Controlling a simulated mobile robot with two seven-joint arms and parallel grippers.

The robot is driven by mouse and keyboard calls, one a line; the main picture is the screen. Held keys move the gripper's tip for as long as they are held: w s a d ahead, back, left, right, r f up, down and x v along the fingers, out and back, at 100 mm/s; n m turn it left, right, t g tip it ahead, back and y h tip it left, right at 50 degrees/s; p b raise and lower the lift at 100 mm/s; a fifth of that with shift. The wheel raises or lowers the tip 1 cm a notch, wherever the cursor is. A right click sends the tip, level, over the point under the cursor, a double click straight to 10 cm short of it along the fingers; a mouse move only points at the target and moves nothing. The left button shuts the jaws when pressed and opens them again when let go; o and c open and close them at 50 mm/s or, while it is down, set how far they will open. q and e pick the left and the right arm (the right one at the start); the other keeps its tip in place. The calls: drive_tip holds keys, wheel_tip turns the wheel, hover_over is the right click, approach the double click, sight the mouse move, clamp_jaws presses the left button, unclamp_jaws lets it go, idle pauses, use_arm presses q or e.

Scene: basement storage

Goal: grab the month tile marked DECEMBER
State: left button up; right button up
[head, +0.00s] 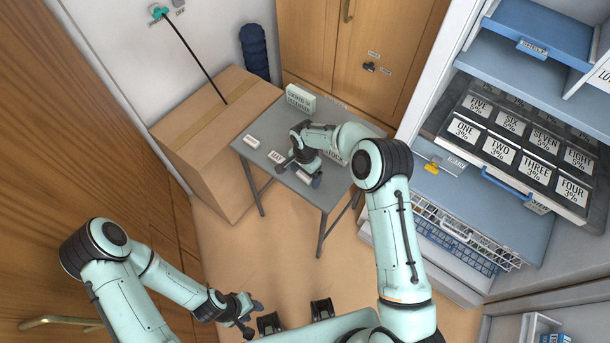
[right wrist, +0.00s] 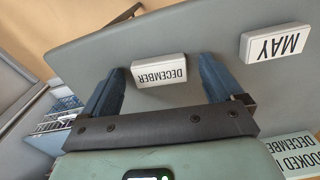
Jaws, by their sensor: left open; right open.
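The DECEMBER tile (right wrist: 159,70) is a white block with black letters, upside down in the right wrist view. It lies on the grey table (right wrist: 215,35) between the fingertips of my right gripper (right wrist: 160,82), which is open, with a gap visible on each side. In the head view my right gripper (head: 301,173) is low over the table's front edge, and a small white part of a tile (head: 303,177) shows between its fingers. The MAY tile (right wrist: 275,43) lies beside it, outside the fingers. My left gripper (head: 247,311) is open and empty, well away from the table.
Another white tile (head: 251,141) lies near the table's left corner. A pale green lettered block (head: 300,98) stands at the back of the table. A cardboard box (head: 215,125) stands left of the table. Shelving with number cards (head: 500,150) is on the right.

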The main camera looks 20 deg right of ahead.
drive_tip(key=c, duration=1.1)
drive_tip(key=shift+r, duration=0.1)
